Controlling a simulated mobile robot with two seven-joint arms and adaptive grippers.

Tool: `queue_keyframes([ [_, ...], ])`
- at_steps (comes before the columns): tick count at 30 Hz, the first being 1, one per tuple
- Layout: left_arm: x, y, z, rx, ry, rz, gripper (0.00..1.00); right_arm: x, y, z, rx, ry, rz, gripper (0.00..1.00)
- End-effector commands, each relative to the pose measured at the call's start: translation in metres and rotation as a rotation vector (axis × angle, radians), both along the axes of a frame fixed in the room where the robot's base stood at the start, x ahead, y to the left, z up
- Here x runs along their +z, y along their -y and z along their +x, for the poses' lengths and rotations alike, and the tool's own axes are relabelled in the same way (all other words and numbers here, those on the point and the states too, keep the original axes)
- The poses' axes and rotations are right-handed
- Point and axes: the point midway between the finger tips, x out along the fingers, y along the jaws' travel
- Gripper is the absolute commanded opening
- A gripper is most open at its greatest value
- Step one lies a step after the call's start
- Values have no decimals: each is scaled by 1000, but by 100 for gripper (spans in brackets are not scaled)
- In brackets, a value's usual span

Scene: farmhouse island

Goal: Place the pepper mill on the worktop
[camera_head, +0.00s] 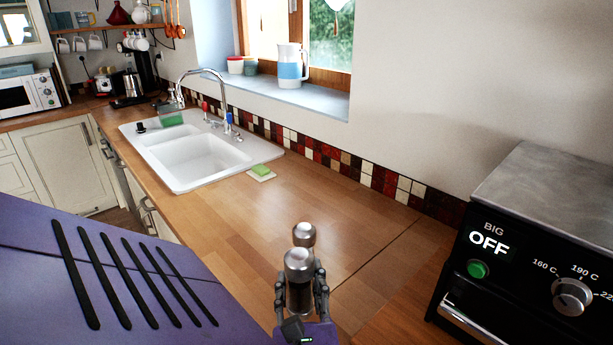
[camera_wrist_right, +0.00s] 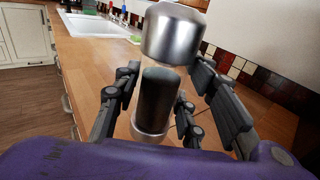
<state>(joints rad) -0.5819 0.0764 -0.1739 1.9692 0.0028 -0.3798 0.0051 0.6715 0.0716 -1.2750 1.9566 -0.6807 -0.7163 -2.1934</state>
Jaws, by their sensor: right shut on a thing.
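The pepper mill (camera_head: 299,264) has a rounded silver top and a dark body. My right gripper (camera_head: 301,290) is shut on its body, with a finger on each side, above the near part of the worktop (camera_head: 290,200). In the right wrist view, the mill (camera_wrist_right: 160,95) shows a silver cap, a dark middle and a silver base ring between the fingers. Its base is hidden in the head view, and I cannot tell whether it touches the wood. A second silver knob (camera_head: 304,234) shows just behind the mill's top; I cannot tell what it belongs to. My left gripper is out of view.
A black oven (camera_head: 540,260) with a metal top stands at the right. A white sink (camera_head: 195,155) with a tap is at the back left, with a green sponge (camera_head: 261,170) beside it. A tiled wall strip (camera_head: 345,165) edges the worktop.

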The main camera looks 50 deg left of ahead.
Motion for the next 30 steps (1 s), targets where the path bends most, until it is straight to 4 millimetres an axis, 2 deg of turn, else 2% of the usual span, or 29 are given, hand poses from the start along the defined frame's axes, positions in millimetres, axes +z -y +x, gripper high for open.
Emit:
queue_keyframes([
  [3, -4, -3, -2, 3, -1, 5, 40, -15, -9, 8, 0, -1, 3, 3],
  [8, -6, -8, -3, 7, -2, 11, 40, -22, -15, 13, 1, 1, 4, 3],
  [15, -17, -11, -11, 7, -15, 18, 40, -56, -18, 16, 0, -3, 3, 3],
  [29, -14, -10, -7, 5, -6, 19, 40, -62, -18, 16, 0, 4, 2, 3],
  [30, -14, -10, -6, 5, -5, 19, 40, -62, -18, 17, 0, 3, 1, 43],
])
